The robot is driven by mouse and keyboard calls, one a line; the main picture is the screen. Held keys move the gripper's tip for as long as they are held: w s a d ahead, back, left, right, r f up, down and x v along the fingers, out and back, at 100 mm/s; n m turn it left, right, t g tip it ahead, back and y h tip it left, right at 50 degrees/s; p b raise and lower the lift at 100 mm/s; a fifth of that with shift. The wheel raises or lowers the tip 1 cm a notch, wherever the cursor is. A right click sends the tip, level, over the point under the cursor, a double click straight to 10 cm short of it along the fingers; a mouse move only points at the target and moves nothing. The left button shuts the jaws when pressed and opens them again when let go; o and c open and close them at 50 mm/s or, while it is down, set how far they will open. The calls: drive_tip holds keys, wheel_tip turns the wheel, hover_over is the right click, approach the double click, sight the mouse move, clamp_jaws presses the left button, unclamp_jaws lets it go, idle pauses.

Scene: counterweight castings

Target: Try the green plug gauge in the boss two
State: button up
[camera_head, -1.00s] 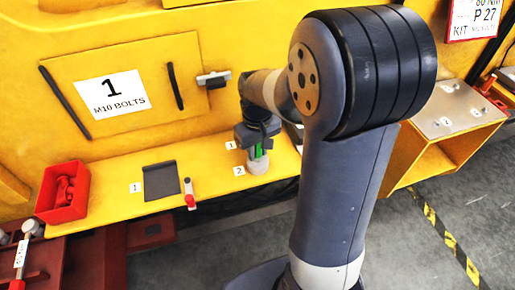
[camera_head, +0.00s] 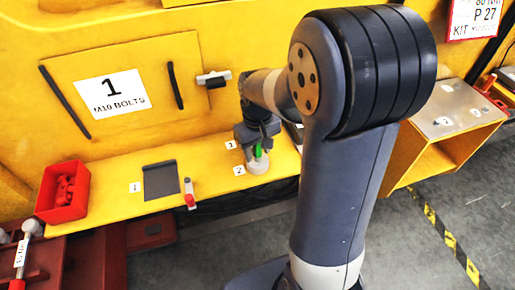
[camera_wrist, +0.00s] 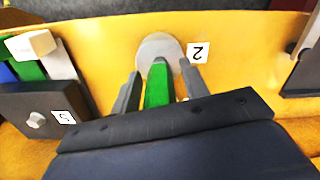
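The green plug gauge (camera_wrist: 158,86) stands between the fingers of my gripper (camera_wrist: 163,82) in the wrist view, its lower end at the pale round boss two (camera_wrist: 154,45), beside the label 2. A gap shows between the gauge and each finger, so my gripper looks open around it. In the head view my gripper (camera_head: 257,143) is low over boss two (camera_head: 257,166), with a little green of the gauge (camera_head: 258,151) showing. How deep the gauge sits in the boss is hidden.
A dark block (camera_wrist: 38,112) with blue, green and white handles stands at left in the wrist view. In the head view, a red bin (camera_head: 64,191), a dark pad (camera_head: 161,180) and a red-ended tool (camera_head: 189,194) lie left along the yellow ledge (camera_head: 120,205).

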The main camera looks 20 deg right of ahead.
drive_tip(key=shift+o, duration=0.5)
wheel_tip(320, 180, up, 11)
drive_tip(key=shift+f+p, duration=0.1)
drive_tip(key=shift+p, duration=0.2)
wheel_tip(320, 180, up, 12)
drive_tip(key=p, duration=1)
idle(1.1)
